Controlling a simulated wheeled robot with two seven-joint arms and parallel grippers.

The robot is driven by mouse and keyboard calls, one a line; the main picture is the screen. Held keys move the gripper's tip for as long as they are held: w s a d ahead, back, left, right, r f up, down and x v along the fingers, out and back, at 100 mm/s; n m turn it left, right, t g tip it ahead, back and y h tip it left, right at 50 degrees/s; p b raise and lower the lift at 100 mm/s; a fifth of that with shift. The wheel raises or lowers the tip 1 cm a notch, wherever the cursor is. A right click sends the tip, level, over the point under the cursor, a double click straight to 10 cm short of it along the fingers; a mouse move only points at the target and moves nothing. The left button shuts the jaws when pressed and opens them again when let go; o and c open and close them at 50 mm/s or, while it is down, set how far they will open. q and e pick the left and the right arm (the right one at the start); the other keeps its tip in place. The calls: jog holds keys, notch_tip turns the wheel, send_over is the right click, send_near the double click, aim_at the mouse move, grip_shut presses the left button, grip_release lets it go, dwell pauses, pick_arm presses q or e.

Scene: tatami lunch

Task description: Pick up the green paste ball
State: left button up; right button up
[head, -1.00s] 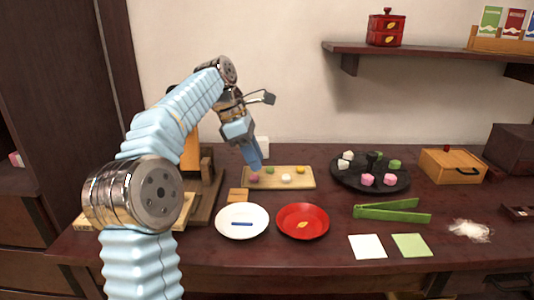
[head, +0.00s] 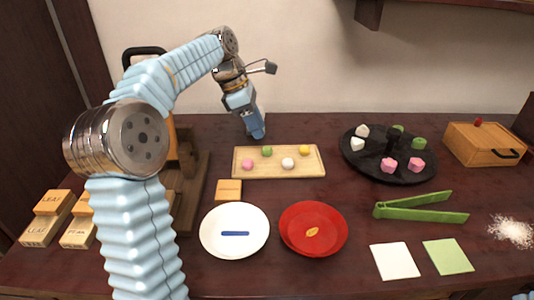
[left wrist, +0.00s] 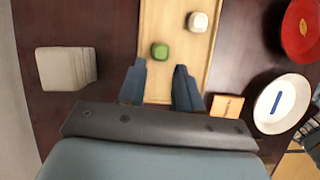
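The green paste ball (head: 267,151) sits on a light wooden tray (head: 279,173), near its back edge, with a pink ball (head: 248,164), a white ball (head: 288,163) and a yellow ball (head: 304,150). My left gripper (head: 257,136) is just behind and above the tray, pointing down, close to the green ball. In the left wrist view, the fingers (left wrist: 161,85) are apart with nothing between them. The green ball (left wrist: 160,51) lies just beyond the fingertips, roughly in line with the gap. The pink ball does not show there. My right gripper is not in view.
A white plate (head: 255,251) and a red plate (head: 313,248) stand in front of the tray. A small wooden block (head: 229,190) is at its front left. A round black stand (head: 365,164) with sweets and green tongs (head: 420,211) are to the right.

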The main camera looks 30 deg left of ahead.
aim_at(268, 151)
pick_arm(q)
jog(key=x, duration=0.6)
jog(key=shift+s+f+b, duration=0.1)
jog(key=shift+f+b, duration=0.15)
jog(key=shift+b, duration=0.1)
grip_shut()
